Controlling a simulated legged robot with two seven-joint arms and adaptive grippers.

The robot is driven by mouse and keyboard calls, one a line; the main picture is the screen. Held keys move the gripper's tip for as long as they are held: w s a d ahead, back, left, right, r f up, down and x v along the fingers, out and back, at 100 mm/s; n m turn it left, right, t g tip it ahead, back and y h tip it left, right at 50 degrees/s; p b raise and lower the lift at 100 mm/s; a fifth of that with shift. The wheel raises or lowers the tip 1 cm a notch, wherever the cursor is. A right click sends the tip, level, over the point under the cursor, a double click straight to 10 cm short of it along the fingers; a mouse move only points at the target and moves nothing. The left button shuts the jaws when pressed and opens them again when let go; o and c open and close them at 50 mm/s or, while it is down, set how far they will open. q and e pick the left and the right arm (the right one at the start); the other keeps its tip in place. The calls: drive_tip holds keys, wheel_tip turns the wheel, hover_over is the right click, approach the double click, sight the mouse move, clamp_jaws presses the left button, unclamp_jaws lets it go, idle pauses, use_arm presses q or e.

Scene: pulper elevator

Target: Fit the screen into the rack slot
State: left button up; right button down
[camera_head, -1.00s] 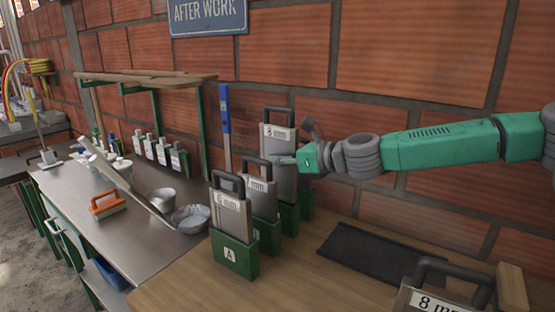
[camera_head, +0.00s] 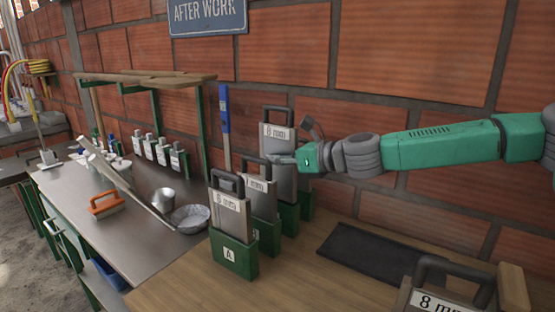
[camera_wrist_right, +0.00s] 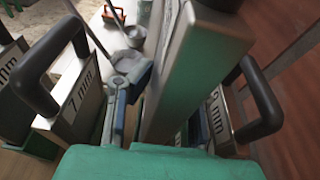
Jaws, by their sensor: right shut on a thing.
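My right gripper (camera_head: 284,159) comes in from the right and is shut on the edge of a tall grey screen (camera_head: 281,149), whose small label seems to read 8 mm. The screen stands upright behind the 7 mm screen (camera_head: 260,186) and higher than it. Its lower end is hidden, so I cannot tell how deep it sits. In the right wrist view the held plate (camera_wrist_right: 195,75) stands edge-on between the fingers, between the 7 mm screen (camera_wrist_right: 78,100) and another labelled screen (camera_wrist_right: 222,115). The 6 mm screen (camera_head: 232,213) stands in green slot A (camera_head: 228,255). My left gripper is not in view.
Another 8 mm screen (camera_head: 435,300) is at the front right by a wooden block (camera_head: 513,290). A dark mat (camera_head: 385,257) lies on the wooden bench. Metal bowls (camera_head: 190,218) and an orange-backed brush (camera_head: 106,206) are left on the steel table. The brick wall stands close behind.

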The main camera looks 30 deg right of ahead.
sight(295, 193)
drive_tip(key=shift+b, duration=0.3)
idle(0.6)
drive_tip(key=shift+f+b, duration=0.3)
drive_tip(key=shift+f, duration=0.1)
drive_tip(key=shift+f+b, duration=4.25)
drive_tip(key=shift+b, duration=0.05)
drive_tip(key=c, duration=1.4)
unclamp_jaws()
drive_tip(key=shift+v, duration=3.7)
